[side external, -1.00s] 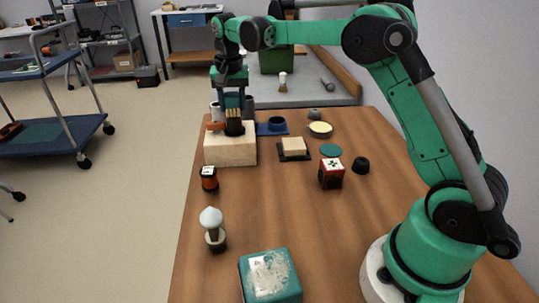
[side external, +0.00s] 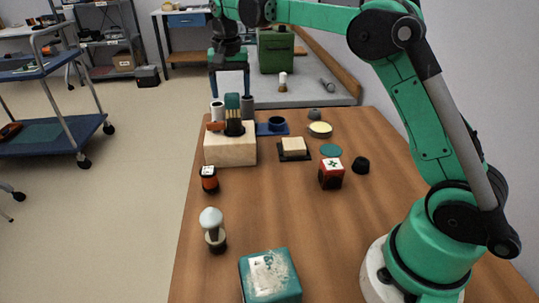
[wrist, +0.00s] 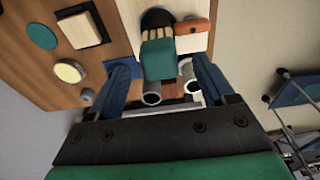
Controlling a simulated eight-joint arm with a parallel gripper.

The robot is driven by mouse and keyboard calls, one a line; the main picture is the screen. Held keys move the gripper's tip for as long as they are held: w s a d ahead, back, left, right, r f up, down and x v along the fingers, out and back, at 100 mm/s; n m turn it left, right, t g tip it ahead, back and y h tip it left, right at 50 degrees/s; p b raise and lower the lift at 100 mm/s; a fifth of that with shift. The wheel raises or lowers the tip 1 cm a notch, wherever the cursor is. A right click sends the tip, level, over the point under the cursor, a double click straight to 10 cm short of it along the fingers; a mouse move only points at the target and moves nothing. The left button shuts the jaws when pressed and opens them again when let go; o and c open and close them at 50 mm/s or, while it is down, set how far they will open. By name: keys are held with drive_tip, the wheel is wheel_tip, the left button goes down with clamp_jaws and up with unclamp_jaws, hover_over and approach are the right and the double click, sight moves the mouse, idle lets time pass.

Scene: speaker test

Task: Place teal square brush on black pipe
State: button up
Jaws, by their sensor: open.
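The teal square brush (side external: 232,101) stands upright with its bristles down, over a black round piece (side external: 234,130), likely the black pipe, on top of a pale wooden block (side external: 229,156). The bristles meet or enter the black piece; I cannot tell which. My gripper (side external: 231,94) is open and empty, its blue fingers apart around and above the brush's teal end. In the wrist view the teal brush (wrist: 158,60) shows between the spread fingers, with the black piece (wrist: 156,18) beyond its bristles.
White (side external: 216,112) and grey (side external: 247,106) tubes stand close to the brush, with an orange piece (side external: 215,126) on the block. A blue holder (side external: 268,130), a sponge-like block (side external: 293,145) and a red box (side external: 331,173) lie right.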

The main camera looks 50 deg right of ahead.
sight(231, 97)
drive_tip(key=r, duration=0.7)
drive_tip(key=shift+s+a+r, duration=0.15)
drive_tip(key=shift+s+a, duration=0.05)
drive_tip(key=shift+a, duration=0.1)
drive_tip(key=s+a+r+n+t, duration=0.25)
drive_tip(key=s+a+n, duration=0.2)
drive_tip(key=s, duration=0.25)
drive_tip(key=s+a+f+n+t, duration=0.1)
drive_tip(key=s+f+n+t, duration=0.1)
drive_tip(key=s+f, duration=0.3)
drive_tip(key=s+a+f+n+t+y, duration=0.1)
drive_tip(key=s+f+n, duration=0.1)
drive_tip(key=s+f, duration=0.4)
drive_tip(key=shift+s+a+f+t, duration=0.3)
drive_tip(key=shift+a+f+t, duration=0.05)
drive_tip(key=shift+a+f, duration=0.1)
